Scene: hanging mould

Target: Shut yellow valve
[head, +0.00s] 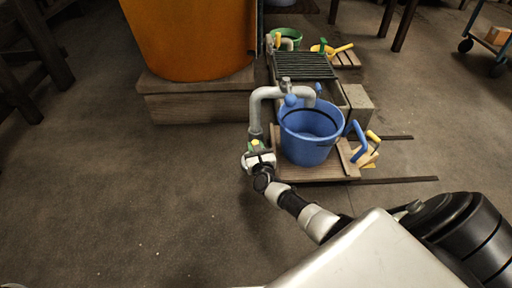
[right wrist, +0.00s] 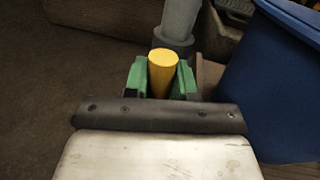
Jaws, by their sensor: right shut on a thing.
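The yellow valve (right wrist: 162,70) shows in the right wrist view as a round yellow handle end, with the grey pipe (right wrist: 178,22) just behind it. My right gripper (right wrist: 162,80) has its green fingers on both sides of the yellow handle and is shut on it. In the head view the valve (head: 255,143) is a small yellow spot low on the grey pipe (head: 255,115), left of the blue bucket. My right gripper (head: 257,157) reaches it from below. How far the valve is turned is hidden. My left gripper is not in view.
A blue bucket (head: 308,150) stands on a wooden board right of the pipe, close to my right gripper. A large orange barrel (head: 190,40) stands on a wooden block (head: 203,100) behind. Blue and yellow handled tools (head: 359,143) lie right of the bucket.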

